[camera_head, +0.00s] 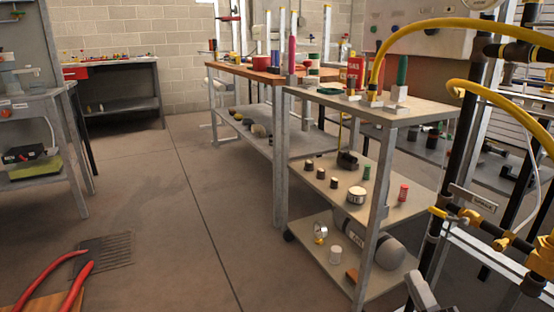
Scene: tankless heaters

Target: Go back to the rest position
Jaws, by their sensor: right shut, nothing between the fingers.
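My right gripper (424,294) shows only in part at the bottom edge, right of centre. It is shut with nothing in it. It is in front of the lower part of the shelf cart and left of the black and yellow pipework. My left gripper is out of view.
A shelf cart (297,168) with small parts and a grey cylinder (376,247) stands right of centre. Black pipework (436,235) with yellow hoses (505,97) fills the right side. Red-handled pliers (48,280) lie at the lower left. The floor (180,190) between is clear.

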